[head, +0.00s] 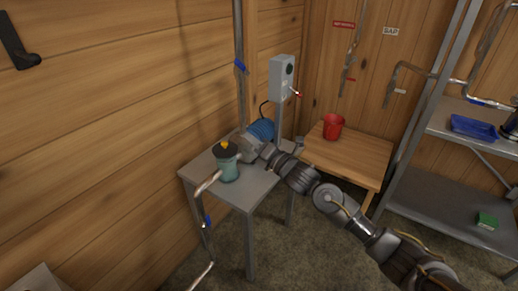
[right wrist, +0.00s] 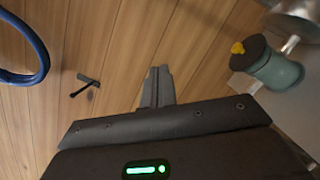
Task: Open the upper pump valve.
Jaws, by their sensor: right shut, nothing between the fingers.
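The upper valve (head: 240,67) shows as a small blue handle on the vertical grey pipe against the wooden wall, above the metal table. A second blue handle (head: 207,221) is on the lower pipe in front of the table. The teal pump part (head: 229,170) with black top and yellow knob stands on the table; it also shows in the right wrist view (right wrist: 275,70). My right gripper (head: 247,147) is low over the table, beside the teal part and well below the upper valve. Its fingers (right wrist: 157,85) are shut and empty. My left gripper is out of view.
The grey metal table (head: 245,190) stands by the wall. A grey switch box (head: 283,78) and blue round part (head: 262,130) are behind my gripper. A red bucket (head: 333,126) sits on a wooden table (head: 350,158). A metal shelf (head: 440,205) is right.

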